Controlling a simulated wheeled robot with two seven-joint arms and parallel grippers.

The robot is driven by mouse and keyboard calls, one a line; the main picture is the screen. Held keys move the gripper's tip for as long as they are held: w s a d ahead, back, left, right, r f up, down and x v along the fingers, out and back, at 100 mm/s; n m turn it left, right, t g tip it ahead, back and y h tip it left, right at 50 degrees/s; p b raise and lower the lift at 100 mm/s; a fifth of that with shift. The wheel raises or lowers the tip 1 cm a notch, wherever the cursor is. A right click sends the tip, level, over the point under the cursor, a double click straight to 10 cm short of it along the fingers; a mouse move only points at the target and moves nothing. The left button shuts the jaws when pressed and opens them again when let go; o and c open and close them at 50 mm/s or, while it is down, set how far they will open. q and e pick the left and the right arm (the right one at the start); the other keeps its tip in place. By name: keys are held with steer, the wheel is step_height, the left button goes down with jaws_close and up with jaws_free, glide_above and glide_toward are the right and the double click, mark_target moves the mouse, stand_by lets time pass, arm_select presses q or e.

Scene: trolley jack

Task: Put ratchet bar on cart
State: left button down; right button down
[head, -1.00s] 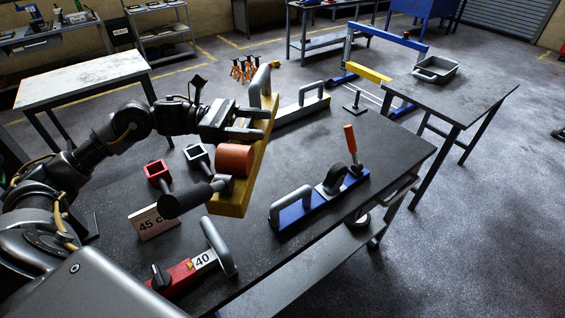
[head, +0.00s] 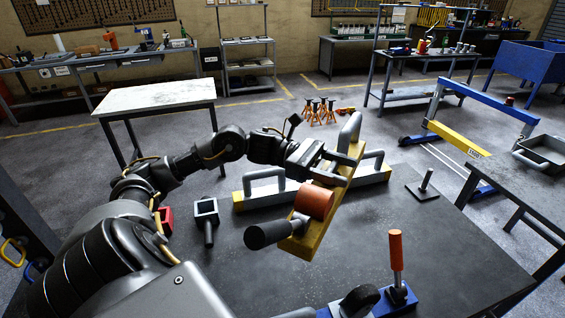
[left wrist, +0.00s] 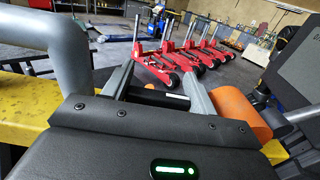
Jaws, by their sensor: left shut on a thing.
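My left gripper (head: 330,162) is shut on a yellow bar (head: 345,178) and holds it tilted above the dark workbench (head: 440,235). This bar carries a grey loop handle (head: 349,130), an orange cylinder (head: 314,201) and a black grip (head: 267,234). In the left wrist view the yellow bar (left wrist: 25,118) runs behind the gripper (left wrist: 158,92), with the orange cylinder at the right. A blue bar with an orange lever (head: 396,252) and a dark wheel stands at the bench's near edge, partly cut off. I cannot tell which thing is the cart. My right gripper is not in view.
A pale bar with yellow ends (head: 285,190) lies behind the held bar. Square sockets, one grey (head: 206,212) and one red (head: 166,219), are near my arm. A small post (head: 427,183) stands at the far right. A white-topped table (head: 160,98) stands at back left.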

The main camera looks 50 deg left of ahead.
arm_select(q)
steer(key=shift+s+f+b, duration=0.1)
steer(key=shift+f+b, duration=1.05)
steer(key=shift+f, duration=9.75)
steer(key=c, duration=0.8)
jaws_free()
steer(key=shift+f, duration=0.15)
steer(key=o, duration=0.4)
steer(key=shift+s, duration=0.1)
steer(key=shift+c, duration=0.2)
